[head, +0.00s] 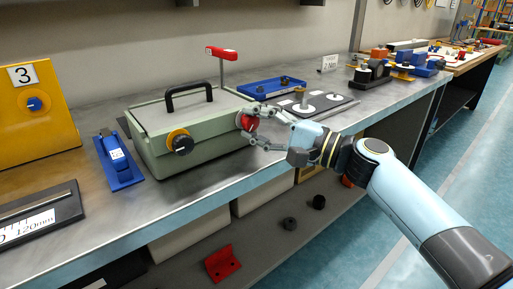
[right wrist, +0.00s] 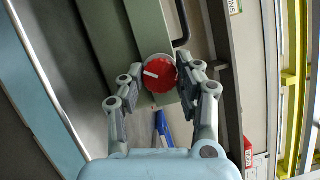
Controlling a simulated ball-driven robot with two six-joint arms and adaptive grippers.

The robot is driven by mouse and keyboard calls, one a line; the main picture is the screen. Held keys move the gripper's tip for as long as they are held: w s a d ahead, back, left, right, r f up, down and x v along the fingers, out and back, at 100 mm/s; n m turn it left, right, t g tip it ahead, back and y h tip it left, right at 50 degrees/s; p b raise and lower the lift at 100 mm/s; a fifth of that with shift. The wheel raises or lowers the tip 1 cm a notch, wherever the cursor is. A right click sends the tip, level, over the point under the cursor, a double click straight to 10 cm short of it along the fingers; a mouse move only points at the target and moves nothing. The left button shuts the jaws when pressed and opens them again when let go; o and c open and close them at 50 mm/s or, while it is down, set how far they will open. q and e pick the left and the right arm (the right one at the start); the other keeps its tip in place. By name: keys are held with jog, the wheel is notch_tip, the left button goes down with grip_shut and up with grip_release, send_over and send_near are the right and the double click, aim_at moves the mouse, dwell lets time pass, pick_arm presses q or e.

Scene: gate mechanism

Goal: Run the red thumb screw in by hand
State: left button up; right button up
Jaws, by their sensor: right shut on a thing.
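The red thumb screw (head: 249,121) is a round red knob on the right end of the grey-green box (head: 205,157). In the right wrist view the red thumb screw (right wrist: 159,74) shows its face with a white line, tilted slightly from level, and a pale ring behind it. My right gripper (head: 262,127) reaches in from the right and is shut on the red thumb screw. In the right wrist view the fingers of my right gripper (right wrist: 166,92) lie on both sides of the knob. My left gripper is not in view.
A blue tray (head: 272,88) and a dark plate (head: 330,107) with discs lie near my right gripper. A blue fixture (head: 120,166) stands left of the box.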

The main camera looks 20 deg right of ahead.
jog(key=m+b, duration=0.1)
jog(key=m, duration=0.1)
jog(key=f+m+t+b, duration=0.1)
jog(key=m, duration=0.1)
jog(key=m+t+b, duration=0.1)
jog(key=m, duration=0.1)
jog(key=shift+a+f, duration=0.1)
jog(key=shift+f, duration=0.2)
jog(key=shift+r+m+t, duration=0.3)
jog(key=shift+r, duration=0.25)
jog(key=m, duration=0.1)
jog(key=m+t, duration=0.1)
jog(key=m+h+b, duration=0.1)
jog(key=shift+f+m, duration=0.25)
jog(key=shift+m, duration=0.05)
jog(key=o, duration=0.7)
jog(key=shift+r+m+t, duration=0.2)
jog(key=shift+m+t, duration=0.3)
jog(key=shift+m, duration=0.4)
jog(key=shift+c, duration=0.2)
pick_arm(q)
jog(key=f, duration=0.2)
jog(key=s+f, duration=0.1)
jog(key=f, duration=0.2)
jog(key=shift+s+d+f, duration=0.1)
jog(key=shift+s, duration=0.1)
pick_arm(e)
jog(key=o, duration=0.5)
jog(key=shift+r, duration=0.15)
